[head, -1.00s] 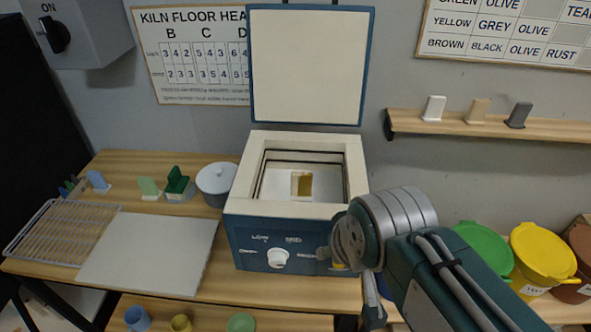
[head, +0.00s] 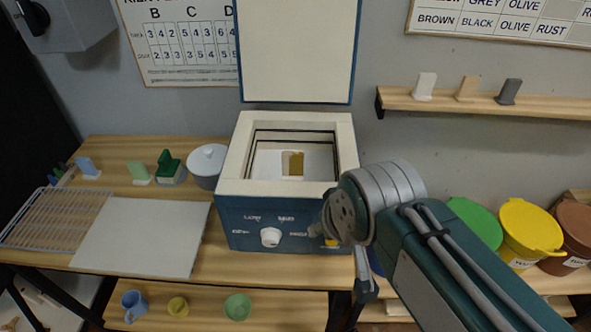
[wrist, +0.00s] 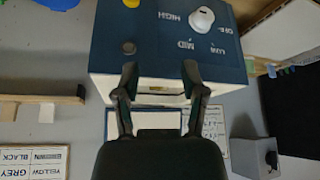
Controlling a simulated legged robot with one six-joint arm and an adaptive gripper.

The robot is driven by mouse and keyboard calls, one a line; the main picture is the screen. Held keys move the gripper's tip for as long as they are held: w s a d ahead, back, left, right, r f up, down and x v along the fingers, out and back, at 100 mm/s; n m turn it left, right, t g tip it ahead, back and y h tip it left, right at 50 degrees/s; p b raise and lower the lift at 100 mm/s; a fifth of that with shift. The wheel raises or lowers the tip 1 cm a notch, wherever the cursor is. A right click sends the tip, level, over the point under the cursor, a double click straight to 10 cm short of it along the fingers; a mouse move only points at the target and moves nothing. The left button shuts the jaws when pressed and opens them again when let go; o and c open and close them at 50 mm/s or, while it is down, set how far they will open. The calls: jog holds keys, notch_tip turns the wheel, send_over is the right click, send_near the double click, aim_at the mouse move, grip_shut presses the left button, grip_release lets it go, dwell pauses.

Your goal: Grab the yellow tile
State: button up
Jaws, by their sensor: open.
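The yellow tile (head: 296,163) stands upright inside the open kiln (head: 348,160), on its pale floor. Its right part is ochre yellow and its left side looks paler. My gripper (wrist: 161,75) is open in the wrist view, with its two dark fingers apart and nothing held between them. The kiln's blue front (wrist: 160,50) and white rim lie beyond the fingers. In the head view my arm's wrist hides most of the gripper, in front of the kiln's right front corner. I cannot make out the tile clearly in the wrist view.
The kiln's lid (head: 296,50) stands raised behind it. A white board (head: 142,237), wire rack (head: 55,218), lidded pot (head: 206,165) and green tiles (head: 170,167) are on the left. Colored buckets (head: 528,228) stand right. A wall shelf (head: 480,100) holds three tiles.

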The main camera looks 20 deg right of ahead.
jog(key=shift+o, duration=0.3)
jog(key=o, duration=0.6)
jog(key=shift+w, duration=0.1)
jog(key=shift+c, duration=0.2)
jog(key=w+r, duration=0.1)
jog(key=w, duration=0.2)
jog(key=w+r+m, duration=0.1)
jog(key=w, duration=0.2)
jog(key=w+r+m, duration=0.1)
jog(key=w, duration=0.2)
jog(key=shift+w+d+r+g+h, duration=0.1)
jog(key=shift+w+r+g+h, duration=0.2)
jog(key=shift+h, duration=0.1)
jog(key=m, duration=0.2)
send_near(292, 154)
jog(key=shift+h, duration=0.4)
jog(key=x, duration=0.5)
jog(key=shift+s+a+f, duration=0.15)
jog(key=shift+a+f, duration=0.1)
jog(key=shift+f, duration=0.1)
jog(key=shift+w+x, duration=0.25)
jog(key=shift+x, duration=2.3)
